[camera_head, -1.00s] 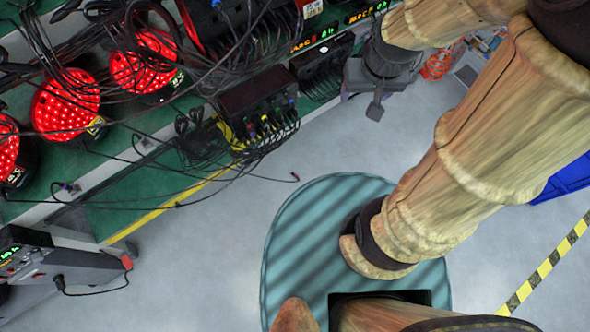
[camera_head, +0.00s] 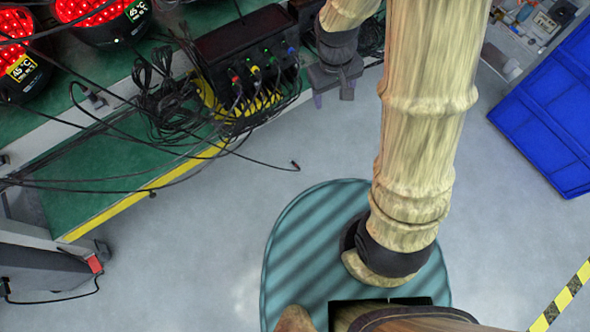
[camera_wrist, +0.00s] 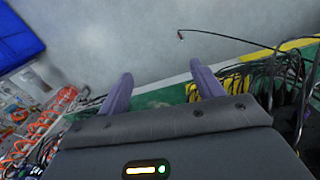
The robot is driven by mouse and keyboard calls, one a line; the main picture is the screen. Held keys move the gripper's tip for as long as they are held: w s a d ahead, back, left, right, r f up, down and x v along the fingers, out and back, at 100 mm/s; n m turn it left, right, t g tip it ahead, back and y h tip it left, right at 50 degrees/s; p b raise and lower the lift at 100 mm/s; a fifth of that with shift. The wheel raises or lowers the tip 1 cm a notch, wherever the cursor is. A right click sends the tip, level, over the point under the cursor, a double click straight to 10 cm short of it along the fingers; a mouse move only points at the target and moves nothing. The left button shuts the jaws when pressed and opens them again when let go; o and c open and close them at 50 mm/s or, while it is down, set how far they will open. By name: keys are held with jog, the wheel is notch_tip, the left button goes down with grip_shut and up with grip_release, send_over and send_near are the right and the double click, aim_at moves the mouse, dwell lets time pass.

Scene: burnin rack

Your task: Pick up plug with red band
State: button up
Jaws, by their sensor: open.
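A loose cable with a small plug end (camera_head: 295,165) hangs over the grey floor, in front of the bench. Its tip looks dark, perhaps reddish; I cannot make out a red band for certain. The wrist view also shows this cable end (camera_wrist: 180,35), beyond my fingers. Several plugs with coloured marks sit in the black box, one of them reddish (camera_head: 235,80). My gripper (camera_head: 334,97) is to the right of the box and above the loose end in the head view. In the wrist view its two purple fingers (camera_wrist: 163,88) are apart with nothing between them.
The black box (camera_head: 240,42) stands on the green bench (camera_head: 62,195) among tangled cables. Red-lit round units (camera_head: 25,70) are at the upper left. A grey machine (camera_head: 45,275) is at the lower left, a blue crate (camera_head: 550,110) at the right. Open floor lies between.

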aim_at(294, 164)
jog(key=w+a+f+n+h+b, duration=0.1)
jog(key=a+f+n+b, duration=0.15)
jog(key=f+b, duration=0.85)
jog(key=w+a+f+n+g+h+b, duration=0.1)
jog(key=w+a+f+n+b, duration=0.15)
jog(key=f+b, duration=0.85)
jog(key=w+a+f+n+h+b, duration=0.1)
jog(key=a+f+b, duration=0.3)
jog(key=f, duration=1.3)
jog(key=s+a+f+n+t+h, duration=0.1)
jog(key=a+f+n+t+h, duration=0.1)
jog(key=f, duration=0.6)
jog(key=s+a+f+n+t+h, duration=0.1)
jog(key=s+a+f+n+t, duration=0.1)
jog(key=a+f+n+t, duration=0.2)
jog(key=s+a+f+n+t+h+b, duration=0.1)
jog(key=a+f+n+t+h, duration=0.1)
jog(key=a+f+n+t, duration=0.2)
jog(key=shift+s+a+f+n+h, duration=0.1)
jog(key=shift+a+f+n, duration=0.5)
jog(key=shift+f+n, duration=0.8)
jog(key=shift+s+a+f+n+h, duration=0.15)
jog(key=shift+a+f+n, duration=0.45)
jog(key=shift+f, duration=1.45)
jog(key=shift+s+a+f+n+h, duration=0.1)
jog(key=shift+a+f+n, duration=0.45)
jog(key=shift+f+n, duration=0.9)
jog(key=shift+f+m, duration=0.3)
jog(key=shift+m, duration=0.15)
